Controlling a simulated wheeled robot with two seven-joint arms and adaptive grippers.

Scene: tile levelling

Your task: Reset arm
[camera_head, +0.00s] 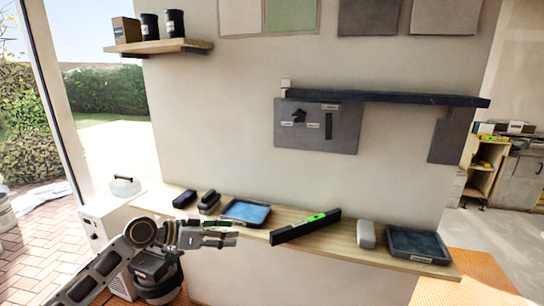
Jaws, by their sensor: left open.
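My left gripper (222,236) is open and empty, at the end of my left arm that comes in from the lower left. It is in front of the front edge of the wooden ledge (290,222), near a blue tray. A black spirit level with a green window (305,227) lies slanted on the ledge to the right of the gripper, apart from it. A grey tile (340,139) is on the wall, with a long black bar (400,98) across its top. My right gripper is not in view.
On the ledge are a blue-lined tray (246,211), dark blocks (209,202), a light grey block (366,234) and a dark tray (418,244). A shelf (158,46) with canisters is at upper left. A dark bucket (157,277) stands below my left arm.

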